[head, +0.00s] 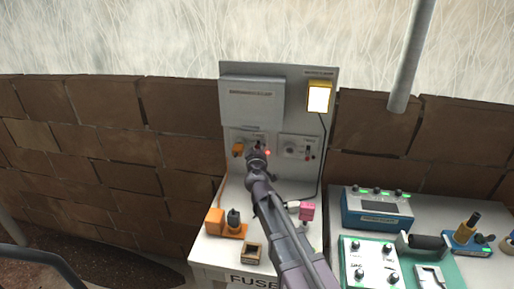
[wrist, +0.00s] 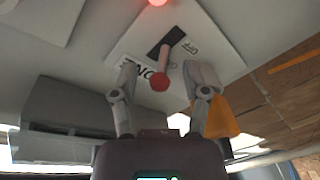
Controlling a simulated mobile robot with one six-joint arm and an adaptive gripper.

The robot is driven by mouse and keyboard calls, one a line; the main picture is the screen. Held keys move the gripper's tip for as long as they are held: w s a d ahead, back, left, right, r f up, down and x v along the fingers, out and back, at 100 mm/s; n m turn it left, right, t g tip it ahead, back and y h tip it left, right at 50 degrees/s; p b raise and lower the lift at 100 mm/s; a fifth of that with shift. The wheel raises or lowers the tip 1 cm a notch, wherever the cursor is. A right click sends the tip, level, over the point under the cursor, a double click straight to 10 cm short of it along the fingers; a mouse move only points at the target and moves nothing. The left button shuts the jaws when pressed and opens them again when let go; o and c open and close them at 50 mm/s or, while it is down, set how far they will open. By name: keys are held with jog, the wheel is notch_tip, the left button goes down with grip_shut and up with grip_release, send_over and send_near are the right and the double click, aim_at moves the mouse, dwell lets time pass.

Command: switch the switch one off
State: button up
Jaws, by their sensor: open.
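A lever switch (wrist: 168,56) shows in the wrist view, with a pale shaft and a red ball end, rising from a black slot on a white plate (wrist: 215,48). Its ball end appears close to the letters ON; how far the lever is thrown is hard to tell. My gripper (wrist: 167,72) is open, with one finger on each side of the lever in the picture; contact cannot be told. In the head view my gripper (head: 257,154) is at the left plate of the grey panel (head: 285,75) and hides most of that switch. Switch numbers are unreadable.
An orange plug (head: 238,150) sits left of my gripper, near a finger in the wrist view (wrist: 222,118). A second switch plate (head: 298,147) is to the right. A yellow lamp (head: 319,97) is lit. Devices crowd the counter.

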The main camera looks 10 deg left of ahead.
grip_shut()
jog(key=shift+f+t+b, duration=0.2)
jog(key=shift+t+b, duration=0.1)
jog(key=shift+b, duration=0.35)
jog(key=shift+f+n+t+y+b, duration=0.4)
jog(key=shift+t+b, duration=1)
jog(key=shift+b, duration=1.5)
jog(key=shift+t+y+b, duration=0.3)
jog(key=shift+t+b, duration=0.1)
jog(key=shift+b, duration=0.05)
grip_release()
jog(key=shift+s, duration=0.1)
